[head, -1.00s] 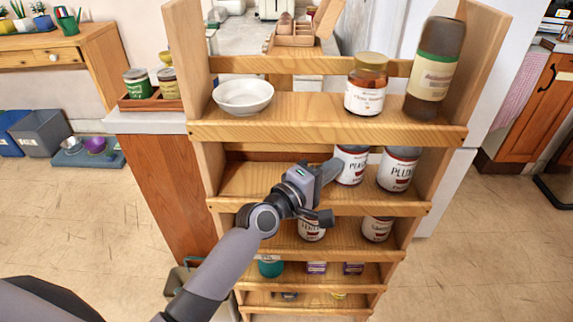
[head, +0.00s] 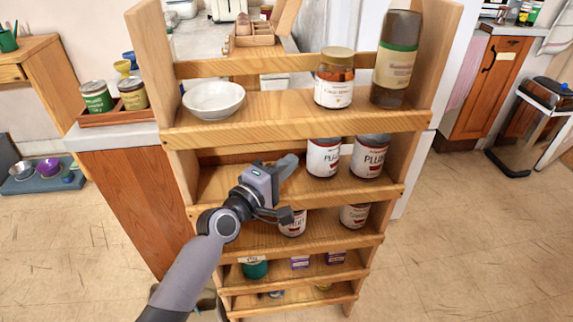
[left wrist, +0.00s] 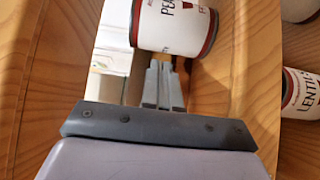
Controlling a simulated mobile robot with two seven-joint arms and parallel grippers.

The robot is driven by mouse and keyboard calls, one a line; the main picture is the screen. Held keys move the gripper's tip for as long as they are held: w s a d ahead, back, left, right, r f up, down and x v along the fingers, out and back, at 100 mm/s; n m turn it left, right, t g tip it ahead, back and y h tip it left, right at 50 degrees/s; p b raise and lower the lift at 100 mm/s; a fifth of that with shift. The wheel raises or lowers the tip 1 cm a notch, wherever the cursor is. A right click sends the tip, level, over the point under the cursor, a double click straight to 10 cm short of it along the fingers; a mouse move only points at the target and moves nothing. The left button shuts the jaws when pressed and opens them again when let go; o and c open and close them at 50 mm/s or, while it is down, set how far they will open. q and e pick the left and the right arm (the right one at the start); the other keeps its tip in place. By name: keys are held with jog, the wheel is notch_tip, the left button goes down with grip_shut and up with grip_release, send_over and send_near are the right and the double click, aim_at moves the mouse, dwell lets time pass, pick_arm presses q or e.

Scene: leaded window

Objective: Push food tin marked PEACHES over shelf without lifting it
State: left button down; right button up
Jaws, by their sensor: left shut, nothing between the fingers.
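The PEACHES tin (head: 323,158), white with a dark red band, stands upright on the shelf (head: 235,207) below the top one. Its label is partly readable. The PLUMS tin (head: 370,157) stands close to its right, with a narrow gap. My left gripper (head: 294,160) is shut and empty, just left of the PEACHES tin at about its mid-height. In the left wrist view the shut fingers (left wrist: 162,66) point at the tin's side (left wrist: 172,28). Fingers and tin look very close there; I cannot tell whether they touch. My right gripper is not in view.
The top shelf holds a white bowl (head: 213,100), a jar (head: 334,78) and a dark bottle (head: 397,60). The shelf below the tins holds more tins (head: 354,217). A wooden rail runs along each shelf front. Left of the PEACHES tin the shelf is bare.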

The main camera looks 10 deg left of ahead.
pick_arm(q)
jog(key=v, duration=0.9)
jog(key=shift+s, duration=0.35)
jog(key=shift+a, duration=0.1)
